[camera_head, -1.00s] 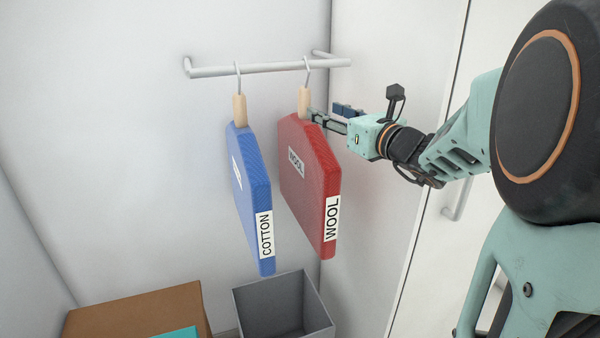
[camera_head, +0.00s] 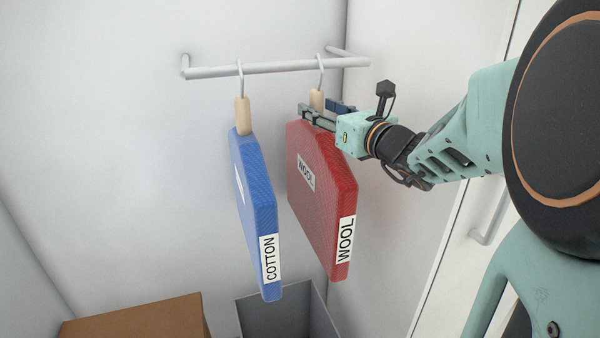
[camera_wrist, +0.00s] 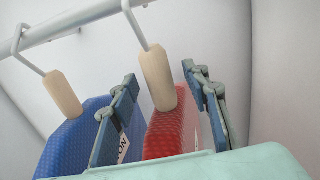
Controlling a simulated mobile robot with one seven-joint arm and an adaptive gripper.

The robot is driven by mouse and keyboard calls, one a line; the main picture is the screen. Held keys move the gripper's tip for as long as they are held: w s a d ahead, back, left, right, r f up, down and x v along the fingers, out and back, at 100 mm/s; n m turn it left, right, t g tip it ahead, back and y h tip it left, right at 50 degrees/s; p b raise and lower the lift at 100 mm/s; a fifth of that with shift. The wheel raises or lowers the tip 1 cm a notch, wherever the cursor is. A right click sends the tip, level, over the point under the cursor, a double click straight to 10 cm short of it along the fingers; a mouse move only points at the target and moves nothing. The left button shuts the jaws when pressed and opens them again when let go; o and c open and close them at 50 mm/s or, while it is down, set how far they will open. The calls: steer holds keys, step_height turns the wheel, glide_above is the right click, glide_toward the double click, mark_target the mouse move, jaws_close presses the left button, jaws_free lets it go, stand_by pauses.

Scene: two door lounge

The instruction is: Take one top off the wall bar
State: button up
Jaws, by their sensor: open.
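A red top labelled WOOL (camera_head: 318,200) hangs by a hook and wooden hanger neck from the wall bar (camera_head: 270,69). A blue top labelled COTTON (camera_head: 252,200) hangs to its left, apart from it. My gripper (camera_head: 322,108) is at the red top's hanger neck, just above the red body. In the wrist view my gripper (camera_wrist: 160,85) is open, with one finger on each side of the red top's wooden neck (camera_wrist: 157,78). The left finger is between the two tops, close to the blue top (camera_wrist: 72,135). The jaws are not closed on the neck.
A cardboard box (camera_head: 135,318) stands on the floor at lower left. A grey open bin (camera_head: 262,315) stands below the tops. A white door with a handle (camera_head: 490,215) is at right, behind my arm. The wall left of the blue top is clear.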

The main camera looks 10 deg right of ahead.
steer(key=shift+w, duration=0.15)
steer(key=shift+s, duration=0.2)
jaws_close()
steer(key=shift+r, duration=0.1)
